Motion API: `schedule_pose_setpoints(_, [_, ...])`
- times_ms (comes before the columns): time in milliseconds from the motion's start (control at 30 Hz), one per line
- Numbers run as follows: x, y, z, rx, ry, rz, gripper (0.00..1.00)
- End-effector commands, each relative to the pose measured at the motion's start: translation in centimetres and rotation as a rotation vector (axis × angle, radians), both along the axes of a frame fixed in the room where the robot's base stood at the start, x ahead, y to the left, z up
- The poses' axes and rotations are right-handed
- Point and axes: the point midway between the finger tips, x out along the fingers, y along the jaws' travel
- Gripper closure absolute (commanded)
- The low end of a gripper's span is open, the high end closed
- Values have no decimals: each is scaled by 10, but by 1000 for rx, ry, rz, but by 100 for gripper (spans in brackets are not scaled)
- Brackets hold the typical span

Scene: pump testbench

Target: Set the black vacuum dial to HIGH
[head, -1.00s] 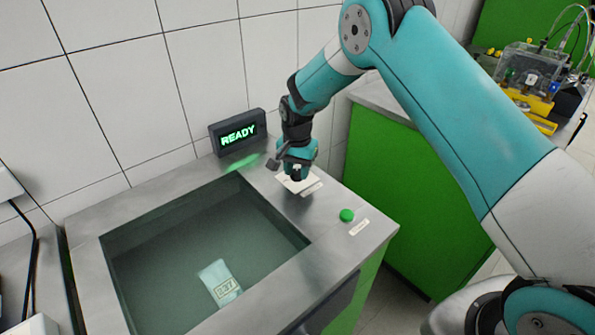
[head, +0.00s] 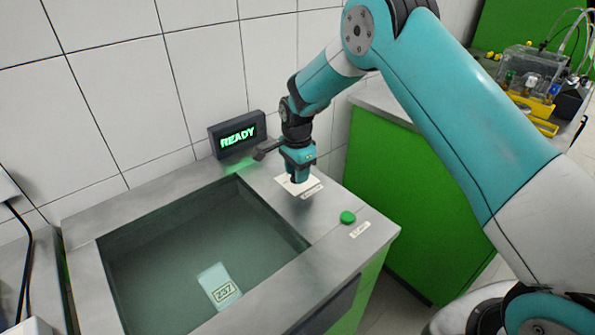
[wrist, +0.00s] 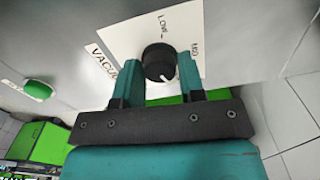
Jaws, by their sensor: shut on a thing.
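The black vacuum dial (wrist: 158,60) is a round knob with a white pointer mark, on a white label plate (wrist: 125,37). LOW is printed above it and another word, partly hidden, to its right. The pointer mark faces the lower right in the wrist view, away from LOW. HIGH cannot be read. My gripper (wrist: 160,68) has one finger on each side of the dial and is shut on it. In the head view my gripper (head: 299,178) is upright over the plate and hides the dial.
A lit READY display (head: 238,134) stands behind the sunken basin (head: 120,245), which holds a block marked 257 (head: 220,287). A side bench (head: 375,95) carries glass and yellow equipment.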

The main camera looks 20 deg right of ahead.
Motion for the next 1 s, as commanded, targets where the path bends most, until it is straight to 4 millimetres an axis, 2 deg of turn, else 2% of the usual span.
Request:
schedule_pose_setpoints(367, [1, 0, 0, 1, -3, -6, 87])
schedule_pose_setpoints(400, [1, 0, 0, 1, -3, -6, 61])
schedule_pose_setpoints(500, [1, 0, 0, 1, -2, -5, 38])
schedule_pose_setpoints(833, [1, 0, 3, 1, -2, -5, 38])
schedule_pose_setpoints(1000, [1, 0, 25, 2, -6, -5, 38])
